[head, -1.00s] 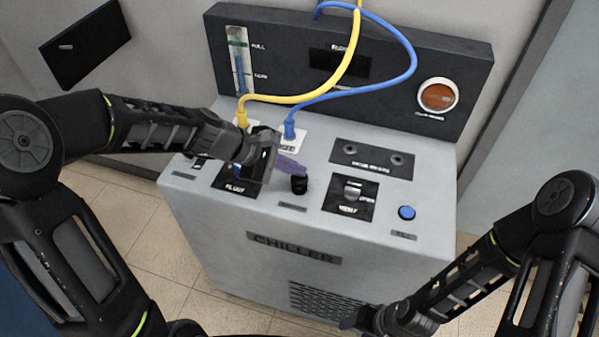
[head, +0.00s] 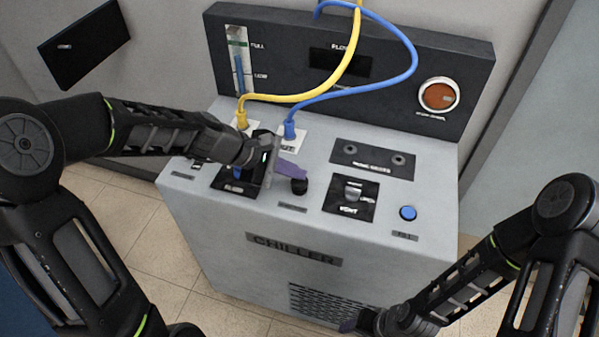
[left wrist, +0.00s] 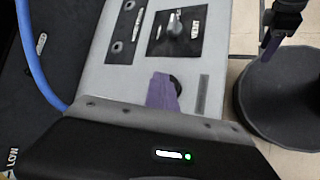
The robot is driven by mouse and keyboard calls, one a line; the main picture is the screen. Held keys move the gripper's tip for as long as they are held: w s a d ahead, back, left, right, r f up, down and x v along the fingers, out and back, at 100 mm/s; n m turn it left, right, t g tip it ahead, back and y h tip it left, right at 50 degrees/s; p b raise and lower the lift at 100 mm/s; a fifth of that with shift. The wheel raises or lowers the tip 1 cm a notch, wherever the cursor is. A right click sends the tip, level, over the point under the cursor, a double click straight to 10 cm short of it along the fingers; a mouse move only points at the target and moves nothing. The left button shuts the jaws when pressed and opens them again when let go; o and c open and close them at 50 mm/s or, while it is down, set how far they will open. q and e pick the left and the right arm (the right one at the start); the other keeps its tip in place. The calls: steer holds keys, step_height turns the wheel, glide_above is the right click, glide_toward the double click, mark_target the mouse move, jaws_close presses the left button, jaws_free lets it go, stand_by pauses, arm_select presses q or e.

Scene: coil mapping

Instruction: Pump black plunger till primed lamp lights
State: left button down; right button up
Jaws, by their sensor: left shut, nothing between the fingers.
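The black plunger (head: 299,186) is a short round knob on the chiller's grey top, between the flush panel and the vent panel. My left gripper (head: 292,171) is shut and empty, its purple fingertips over the plunger's back left part. In the left wrist view the purple fingers (left wrist: 162,92) cover much of the plunger (left wrist: 177,84); I cannot tell whether they touch it. A round amber lamp (head: 438,96) in a white ring sits on the back panel, looking dull; its label is too blurred to read. My right gripper (head: 352,323) hangs low before the chiller, its jaws unclear.
Yellow (head: 300,97) and blue (head: 395,81) hoses arch over the top from its back left ports. The vent panel (head: 336,208) with its grey switch and a blue button (head: 408,212) lie right of the plunger. A level gauge (head: 239,62) stands at the back left.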

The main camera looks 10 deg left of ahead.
mark_target(295, 181)
stand_by(0.3)
arm_select(q)
steer(key=shift+r+p, duration=1.7)
steer(key=shift+r, duration=0.25)
step_height(295, 181, up, 5)
steer(key=p, duration=0.4)
